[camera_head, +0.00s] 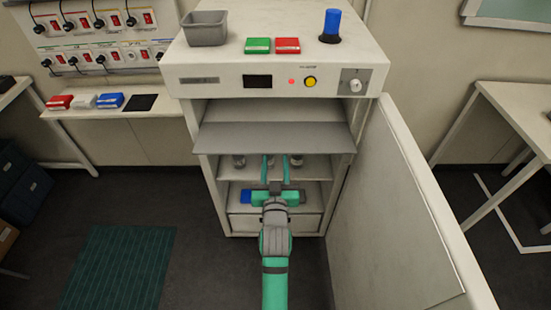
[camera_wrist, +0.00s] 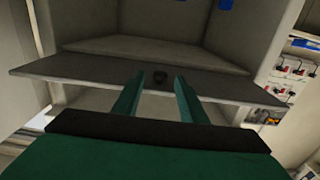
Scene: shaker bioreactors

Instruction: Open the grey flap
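The grey flap (camera_head: 275,138) spans the upper part of the white cabinet's opening and juts out a little at the front. My gripper (camera_head: 275,166) is at the cabinet front, just below the flap's front edge in the head view.
The large white door (camera_head: 395,215) stands open at the right. Glass vessels (camera_head: 238,161) stand on the shelf below the flap. A grey bin (camera_head: 205,28), green and red boxes and a blue-topped item (camera_head: 331,26) sit on top.

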